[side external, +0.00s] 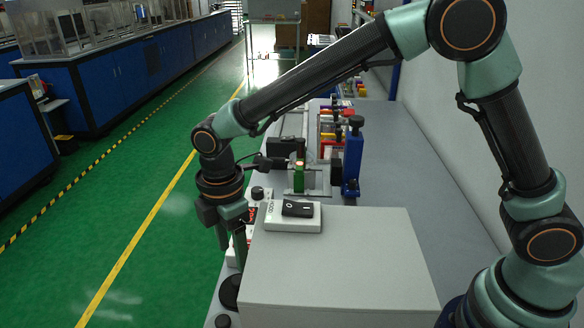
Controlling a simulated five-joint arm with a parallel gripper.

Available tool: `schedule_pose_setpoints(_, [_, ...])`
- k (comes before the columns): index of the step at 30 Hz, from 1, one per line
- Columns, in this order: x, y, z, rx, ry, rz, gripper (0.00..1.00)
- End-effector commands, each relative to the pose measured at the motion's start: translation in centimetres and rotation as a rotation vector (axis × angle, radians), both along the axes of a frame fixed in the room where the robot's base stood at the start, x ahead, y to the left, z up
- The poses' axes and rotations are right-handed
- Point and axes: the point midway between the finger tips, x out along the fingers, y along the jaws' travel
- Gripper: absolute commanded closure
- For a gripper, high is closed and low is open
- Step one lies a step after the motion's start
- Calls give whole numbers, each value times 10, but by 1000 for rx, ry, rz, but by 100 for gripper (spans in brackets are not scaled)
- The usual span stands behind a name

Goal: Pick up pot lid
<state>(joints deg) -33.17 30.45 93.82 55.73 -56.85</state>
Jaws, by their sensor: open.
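My gripper (231,252) points down at the left edge of the grey bench, left of a large grey box. Its two fingers are apart, and I see nothing held between them. I cannot make out a pot lid for certain. A dark round piece (229,291) lies low beside the box, below my gripper, partly hidden by the box's edge. I cannot tell whether it is the lid. A smaller dark knob (222,321) shows in front of it.
The grey box (335,263) fills the near bench, with a white switch unit (293,216) on its far edge. A blue upright fixture (352,163) and a green part (299,176) stand behind. The bench (400,165) is clear on the right; green floor lies left.

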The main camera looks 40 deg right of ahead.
Motion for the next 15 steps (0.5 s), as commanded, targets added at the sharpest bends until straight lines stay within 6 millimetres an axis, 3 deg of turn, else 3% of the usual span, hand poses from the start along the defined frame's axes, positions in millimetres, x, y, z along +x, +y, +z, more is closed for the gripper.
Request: schedule_pose_setpoints(15, [1,1,-57,-2,3,0,35])
